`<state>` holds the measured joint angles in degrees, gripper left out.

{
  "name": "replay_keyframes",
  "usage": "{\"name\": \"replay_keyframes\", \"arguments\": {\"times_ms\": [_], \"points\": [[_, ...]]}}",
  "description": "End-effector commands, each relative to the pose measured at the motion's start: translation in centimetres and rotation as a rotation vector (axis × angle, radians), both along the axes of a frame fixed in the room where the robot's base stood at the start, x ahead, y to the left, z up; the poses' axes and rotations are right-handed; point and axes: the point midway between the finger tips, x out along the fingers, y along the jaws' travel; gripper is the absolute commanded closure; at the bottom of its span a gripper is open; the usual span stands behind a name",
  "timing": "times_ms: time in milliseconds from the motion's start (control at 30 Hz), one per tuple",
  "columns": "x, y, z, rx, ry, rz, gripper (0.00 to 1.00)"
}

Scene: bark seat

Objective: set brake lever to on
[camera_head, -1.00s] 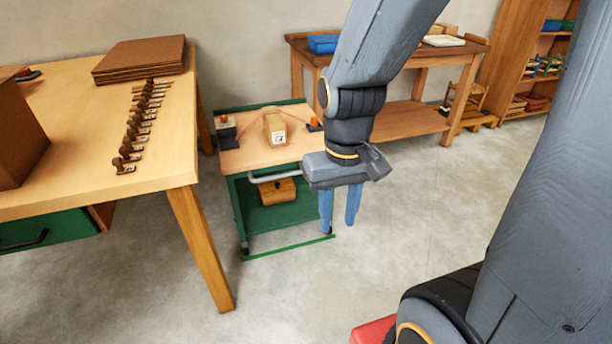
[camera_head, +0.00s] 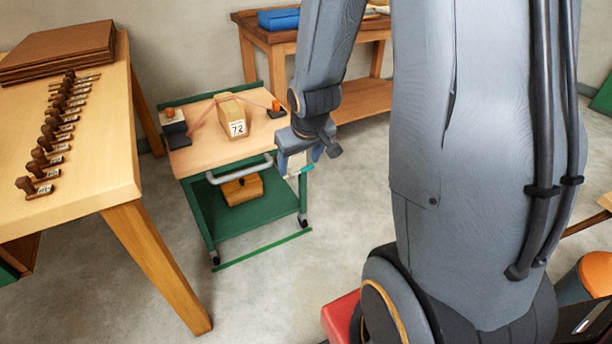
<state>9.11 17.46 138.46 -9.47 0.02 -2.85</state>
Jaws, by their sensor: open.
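A green trolley (camera_head: 196,217) with a wooden top stands on the floor, with a grey push handle (camera_head: 240,171) across its near side. A small pale and teal-green piece (camera_head: 304,170) shows at its near right corner and looks like the brake lever; its setting is too small to read. My gripper (camera_head: 300,159) is open, with its blue fingers at that corner, just right of the push handle. The fingers partly overlap the piece in the picture; I cannot tell whether they touch it.
A wooden block marked 72 (camera_head: 234,118) lies on the trolley top; a wooden box (camera_head: 242,190) sits on its lower shelf. A workbench (camera_head: 100,165) with several stamps stands close on the left. A second bench (camera_head: 270,50) is behind. Floor in front is clear.

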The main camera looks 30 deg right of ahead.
Motion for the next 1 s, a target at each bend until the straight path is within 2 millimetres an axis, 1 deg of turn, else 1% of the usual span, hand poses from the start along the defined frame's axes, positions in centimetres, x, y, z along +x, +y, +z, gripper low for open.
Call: {"name": "replay_keyframes", "arguments": {"times_ms": [33, 67, 100, 167, 200, 267, 300, 433, 500, 567, 600, 700, 833, 1000], "points": [[2.8, -1.4, -3.5, -0.009, -0.056, 0.008, 0.34], [4.3, -2.2, -4.7, -0.015, -0.097, 0.016, 0.34], [6.2, -3.1, -6.3, -0.022, -0.15, 0.028, 0.34], [8.9, -4.6, -8.6, -0.031, -0.229, 0.046, 0.34], [10.5, -5.5, -10.1, -0.036, -0.284, 0.058, 0.34], [12.8, -6.9, -12.3, -0.042, -0.364, 0.075, 0.34], [14.1, -7.8, -13.8, -0.047, -0.418, 0.085, 0.34], [17.6, -10.4, -18.3, -0.051, -0.597, 0.116, 0.34], [18.9, -11.7, -20.7, -0.051, -0.694, 0.128, 0.34], [19.6, -12.7, -22.6, -0.05, -0.776, 0.137, 0.34], [19.9, -13.3, -23.7, -0.049, -0.829, 0.141, 0.34], [20.1, -14.5, -26.0, -0.044, -0.949, 0.148, 0.34], [19.8, -15.5, -27.9, -0.039, -1.067, 0.148, 0.34], [19.4, -16.1, -28.6, -0.036, -1.144, 0.147, 0.34]]}}
